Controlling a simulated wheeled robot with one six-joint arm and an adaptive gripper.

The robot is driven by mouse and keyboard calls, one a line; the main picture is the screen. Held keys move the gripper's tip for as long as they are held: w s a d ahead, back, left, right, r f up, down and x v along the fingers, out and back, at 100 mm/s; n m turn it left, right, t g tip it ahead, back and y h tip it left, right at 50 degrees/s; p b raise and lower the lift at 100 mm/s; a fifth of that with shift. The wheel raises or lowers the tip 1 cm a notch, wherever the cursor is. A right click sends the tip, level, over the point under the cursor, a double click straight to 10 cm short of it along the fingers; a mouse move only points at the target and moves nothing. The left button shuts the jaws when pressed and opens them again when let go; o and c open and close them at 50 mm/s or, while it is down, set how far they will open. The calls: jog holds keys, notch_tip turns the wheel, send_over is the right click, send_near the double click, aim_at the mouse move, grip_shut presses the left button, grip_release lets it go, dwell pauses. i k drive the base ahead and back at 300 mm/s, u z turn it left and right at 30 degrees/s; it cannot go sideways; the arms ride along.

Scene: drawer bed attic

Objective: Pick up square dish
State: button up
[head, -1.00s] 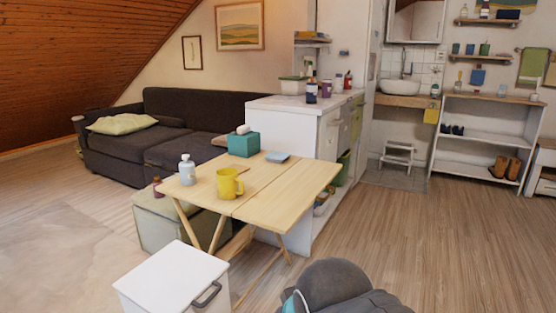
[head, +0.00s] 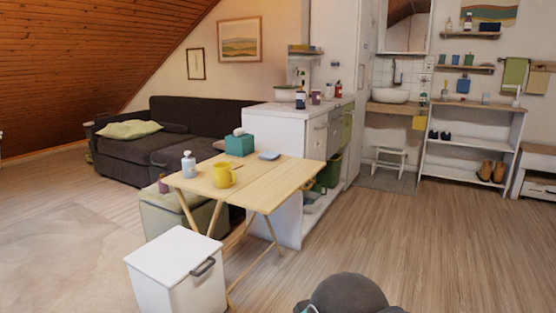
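In the head view, a small flat blue-grey square dish (head: 269,155) lies on the wooden folding table (head: 262,186), near its back edge. It sits just right of a teal tissue box (head: 240,144). Part of my own arm shows as a dark rounded shape at the bottom edge, well in front of the table. My gripper's fingers are not in view.
A yellow mug (head: 223,175) and a white bottle (head: 188,164) stand on the table left of the dish. A white lidded bin (head: 176,268) stands before the table. A white counter (head: 283,125) is behind it. Floor (head: 420,250) on the right is clear.

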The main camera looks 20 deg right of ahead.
aim_at(269, 155)
jog(key=z, duration=0.85)
jog(key=i, duration=1.05)
jog(key=z, duration=0.95)
jog(key=i, duration=1.6)
jog(key=u, duration=1.15)
jog(key=i, duration=1.05)
jog(key=u, duration=1)
